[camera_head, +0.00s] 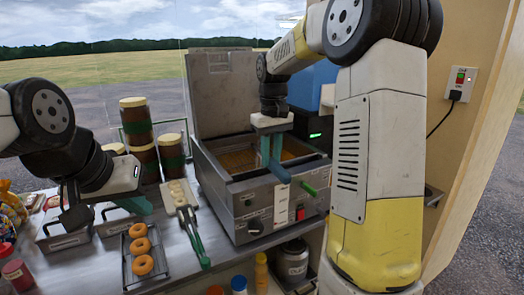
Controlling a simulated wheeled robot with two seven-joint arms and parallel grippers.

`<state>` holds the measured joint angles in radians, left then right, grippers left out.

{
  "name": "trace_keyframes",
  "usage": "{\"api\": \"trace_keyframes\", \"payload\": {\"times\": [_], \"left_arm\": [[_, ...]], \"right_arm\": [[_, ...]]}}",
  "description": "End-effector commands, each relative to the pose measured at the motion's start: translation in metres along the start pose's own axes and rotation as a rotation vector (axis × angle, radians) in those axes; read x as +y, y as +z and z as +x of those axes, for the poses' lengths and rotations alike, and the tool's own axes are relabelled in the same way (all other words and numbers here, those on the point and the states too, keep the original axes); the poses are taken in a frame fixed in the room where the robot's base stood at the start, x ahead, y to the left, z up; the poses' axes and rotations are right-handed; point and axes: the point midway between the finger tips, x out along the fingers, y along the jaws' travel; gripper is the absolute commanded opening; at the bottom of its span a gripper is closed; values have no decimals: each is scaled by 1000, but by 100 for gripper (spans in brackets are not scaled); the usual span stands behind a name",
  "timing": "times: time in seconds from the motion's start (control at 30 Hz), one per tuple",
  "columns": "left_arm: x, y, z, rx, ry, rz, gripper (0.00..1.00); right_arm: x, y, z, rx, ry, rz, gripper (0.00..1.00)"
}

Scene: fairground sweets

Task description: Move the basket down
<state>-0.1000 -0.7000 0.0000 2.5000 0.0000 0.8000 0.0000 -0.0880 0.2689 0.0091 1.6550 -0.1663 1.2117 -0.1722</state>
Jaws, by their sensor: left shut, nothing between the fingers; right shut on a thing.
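The fryer (245,205) stands on the counter with its lid (222,95) raised at the back. Golden oil or mesh (238,160) shows in its open well. My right gripper (271,158) is over the front of the well, pointing down, shut on the basket's handle (279,174). The basket itself is mostly hidden by the gripper and the fryer rim, so its height in the oil is unclear. My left gripper (138,205) is shut and empty above the left part of the counter, apart from the fryer.
Brown jars (137,122) stand behind. A green handle (308,187) juts from the fryer's front.

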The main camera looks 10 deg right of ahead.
Motion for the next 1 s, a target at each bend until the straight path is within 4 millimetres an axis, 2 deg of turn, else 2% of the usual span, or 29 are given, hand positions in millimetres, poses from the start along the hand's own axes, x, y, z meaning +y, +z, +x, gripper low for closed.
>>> {"api": "trace_keyframes", "payload": {"times": [0.43,0.77,0.8,0.9,1.0], "left_arm": [[0,0,0,0,0,0,0],[0,0,0,0,0,0,0],[0,0,0,0,0,0,0],[0,0,0,0,0,0,0],[0,0,0,0,0,0,0]], "right_arm": [[0,0,26,-1,0,0,0],[0,1,30,-4,-1,0,0],[0,1,30,-4,-1,0,31],[0,1,30,-3,-1,0,49],[0,1,29,-2,0,0,49]]}}
